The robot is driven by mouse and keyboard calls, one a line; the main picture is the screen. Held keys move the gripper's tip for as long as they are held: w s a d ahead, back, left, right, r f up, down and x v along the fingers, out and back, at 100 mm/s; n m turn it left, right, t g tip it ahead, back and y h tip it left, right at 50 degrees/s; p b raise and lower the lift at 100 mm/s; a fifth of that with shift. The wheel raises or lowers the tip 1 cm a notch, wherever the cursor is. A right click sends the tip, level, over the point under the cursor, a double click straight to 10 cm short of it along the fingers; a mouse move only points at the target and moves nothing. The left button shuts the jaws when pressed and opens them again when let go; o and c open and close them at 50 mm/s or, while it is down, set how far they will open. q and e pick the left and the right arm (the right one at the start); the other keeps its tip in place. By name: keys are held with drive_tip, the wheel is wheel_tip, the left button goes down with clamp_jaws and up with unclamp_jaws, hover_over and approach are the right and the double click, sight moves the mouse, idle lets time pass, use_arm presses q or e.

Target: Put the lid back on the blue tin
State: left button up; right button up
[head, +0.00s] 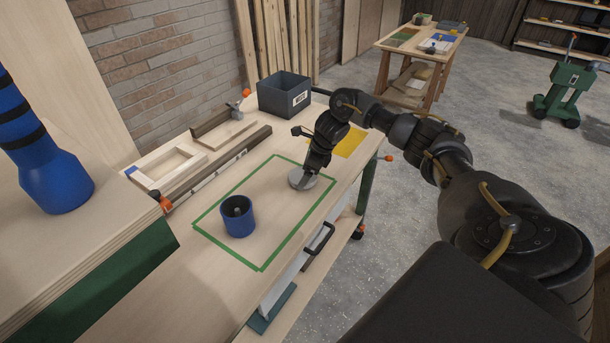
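The blue tin (238,224) stands upright and open on the workbench, inside a green tape rectangle. Something small and pale shows inside it. A round grey lid (296,184) is at the right part of the taped area, behind and to the right of the tin. My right gripper (306,179) points down at the lid and partly covers it. The fingers are too small and overlapped to tell whether they are shut on it, or whether the lid touches the bench. My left gripper is out of view.
A dark grey bin (284,95) stands at the bench's back, with a yellow patch (350,142) to its right. Wooden frames and clamps (170,166) line the back edge. A blue, black-banded object (55,178) stands at left. The bench between tin and lid is clear.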

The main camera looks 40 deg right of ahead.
wheel_tip(320, 180, up, 2)
drive_tip(key=shift+w+r+b, duration=0.1)
drive_tip(key=shift+r+b, duration=0.1)
drive_tip(key=shift+b, duration=0.35)
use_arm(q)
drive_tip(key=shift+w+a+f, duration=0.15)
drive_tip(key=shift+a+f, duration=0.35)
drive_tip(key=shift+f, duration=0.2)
use_arm(e)
drive_tip(key=s+r, duration=1)
drive_tip(key=s, duration=0.4)
drive_tip(key=shift+s+a, duration=0.15)
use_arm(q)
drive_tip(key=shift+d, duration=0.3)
use_arm(e)
drive_tip(key=shift+a, duration=0.1)
